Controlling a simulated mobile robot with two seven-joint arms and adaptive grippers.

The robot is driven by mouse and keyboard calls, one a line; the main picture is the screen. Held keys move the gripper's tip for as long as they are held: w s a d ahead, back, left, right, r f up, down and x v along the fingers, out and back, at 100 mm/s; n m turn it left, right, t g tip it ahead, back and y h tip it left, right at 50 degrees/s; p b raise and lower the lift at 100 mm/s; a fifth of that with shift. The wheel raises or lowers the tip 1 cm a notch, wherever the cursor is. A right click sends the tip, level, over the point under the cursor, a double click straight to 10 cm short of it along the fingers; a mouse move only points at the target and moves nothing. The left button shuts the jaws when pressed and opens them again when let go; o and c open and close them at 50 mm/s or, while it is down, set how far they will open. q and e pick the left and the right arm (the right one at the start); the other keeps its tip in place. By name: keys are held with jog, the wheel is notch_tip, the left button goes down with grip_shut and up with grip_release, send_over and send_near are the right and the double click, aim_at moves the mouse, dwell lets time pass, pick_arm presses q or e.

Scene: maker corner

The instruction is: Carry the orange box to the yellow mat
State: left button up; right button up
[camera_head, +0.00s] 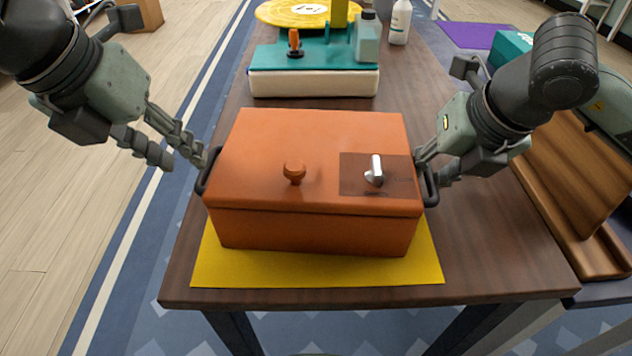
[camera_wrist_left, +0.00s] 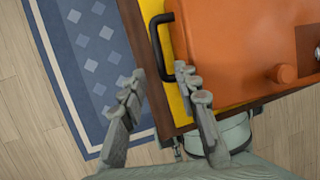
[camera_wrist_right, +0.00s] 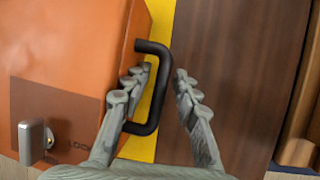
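The orange box (camera_head: 318,230) appears to rest upright on the yellow mat (camera_head: 318,270), which shows along its front and at its sides. The box's lid is closed, with a round knob and a silver latch on a darker patch. Black handles stick out at its left (camera_wrist_left: 158,40) and right (camera_wrist_right: 152,110) ends. My left gripper (camera_head: 183,158) is open and empty beside the left handle, with its fingers apart. My right gripper (camera_wrist_right: 160,75) is open at the right handle, one finger inside the loop and the other outside it, with a gap.
The brown table (camera_head: 480,255) has bare wood right of the box. A wooden piece (camera_head: 570,185) stands at the right.

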jog(key=v, duration=1.2)
dwell(0.3)
